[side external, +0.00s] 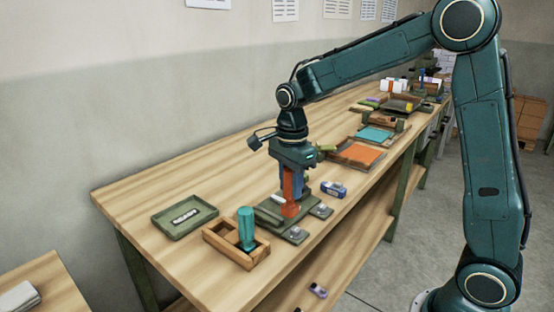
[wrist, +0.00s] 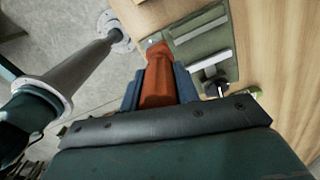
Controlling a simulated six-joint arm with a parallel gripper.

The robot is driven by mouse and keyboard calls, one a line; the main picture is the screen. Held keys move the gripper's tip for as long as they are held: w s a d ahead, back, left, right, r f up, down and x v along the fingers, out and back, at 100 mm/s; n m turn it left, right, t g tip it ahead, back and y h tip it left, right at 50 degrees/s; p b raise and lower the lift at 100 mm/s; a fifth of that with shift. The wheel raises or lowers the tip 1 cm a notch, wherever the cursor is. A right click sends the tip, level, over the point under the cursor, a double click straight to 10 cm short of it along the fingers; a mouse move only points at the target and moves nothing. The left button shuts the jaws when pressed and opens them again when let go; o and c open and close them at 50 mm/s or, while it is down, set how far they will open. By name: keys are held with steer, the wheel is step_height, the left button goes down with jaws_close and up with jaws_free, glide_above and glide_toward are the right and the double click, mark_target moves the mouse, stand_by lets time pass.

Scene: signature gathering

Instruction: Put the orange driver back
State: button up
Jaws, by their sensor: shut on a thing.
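The orange driver (side external: 290,204) is upright between the fingers of my gripper (side external: 294,184), which is shut on it. In the wrist view the orange driver (wrist: 158,84) sits between the two blue-grey fingers of my gripper (wrist: 160,88). Its lower end is over or on a dark green block (side external: 268,213) with light metal strips. I cannot tell whether it touches the block. A wooden box (side external: 223,247) with compartments stands at the front left, with a teal cylinder-shaped handle (side external: 246,228) upright in it.
A green tray (side external: 172,231) with a pale labelled item lies to the left. A blue and white item (side external: 333,188) lies right of my gripper. An orange-topped tray (side external: 358,153) and other trays stand farther along the bench. The bench (side external: 130,194) is clear at its left end.

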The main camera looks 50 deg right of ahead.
steer(key=w+a+r, duration=1.1)
steer(key=r, duration=0.2)
steer(key=shift+w+a+r, duration=0.2)
steer(key=shift+w+r, duration=0.2)
step_height(320, 180, down, 16)
steer(key=shift+r, duration=0.15)
stand_by(0.4)
steer(key=shift+f, duration=2.15)
steer(key=shift+f, duration=0.15)
